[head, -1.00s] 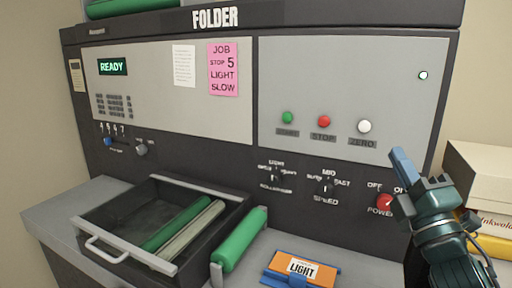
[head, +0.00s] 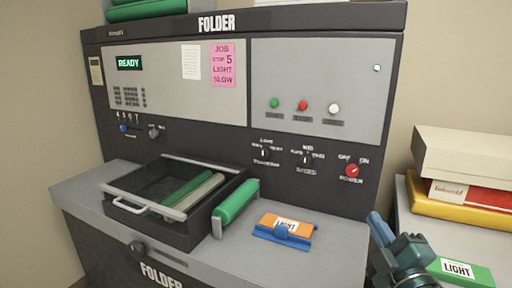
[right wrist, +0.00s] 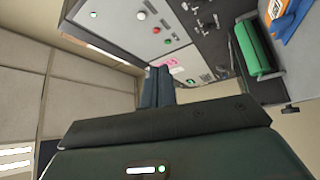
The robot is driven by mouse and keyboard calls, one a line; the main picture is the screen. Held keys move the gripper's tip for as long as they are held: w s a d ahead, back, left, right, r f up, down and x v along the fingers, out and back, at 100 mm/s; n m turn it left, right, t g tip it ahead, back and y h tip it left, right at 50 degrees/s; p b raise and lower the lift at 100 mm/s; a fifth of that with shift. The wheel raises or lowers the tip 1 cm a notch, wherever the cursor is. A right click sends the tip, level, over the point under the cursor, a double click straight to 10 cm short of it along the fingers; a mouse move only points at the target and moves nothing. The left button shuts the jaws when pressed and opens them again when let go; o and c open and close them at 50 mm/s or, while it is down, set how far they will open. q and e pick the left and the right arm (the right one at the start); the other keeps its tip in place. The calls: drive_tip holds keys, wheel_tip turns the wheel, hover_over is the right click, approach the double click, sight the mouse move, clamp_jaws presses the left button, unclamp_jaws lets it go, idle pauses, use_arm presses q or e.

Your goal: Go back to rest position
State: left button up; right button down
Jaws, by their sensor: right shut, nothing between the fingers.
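My right gripper (head: 382,232) is at the lower right in the head view, in front of the folder's right edge and apart from it. Its blue fingers are closed together with nothing between them. They also show in the right wrist view (right wrist: 157,88), with the folder panel beyond them. My left gripper is not in view. The folder machine (head: 325,80) has a lit READY display (head: 129,63) and a red power knob (head: 352,170).
An open drawer-like tray (head: 120,188) holds green and pale rollers. At right, boxes (head: 465,155) and a green LIGHT-labelled item (head: 460,270) sit on a side surface.

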drive_tip(key=s+a+f+m+g, duration=0.2)
drive_tip(key=s+f+m+g, duration=0.1)
drive_tip(key=f, duration=0.6)
drive_tip(key=s+a+f+m+g, duration=0.2)
drive_tip(key=s+f+m, duration=0.2)
drive_tip(key=f, duration=0.6)
drive_tip(key=s+a+f+m+g, duration=0.2)
drive_tip(key=s+f+m, duration=0.1)
drive_tip(key=s+f, duration=0.3)
drive_tip(key=s+a+f+m+g, duration=0.2)
drive_tip(key=s+f+m+g, duration=0.1)
drive_tip(key=s+f, duration=0.4)
drive_tip(key=shift+s+a+f+y, duration=0.3)
drive_tip(key=shift+a+f, duration=0.1)
drive_tip(key=shift+f, duration=0.2)
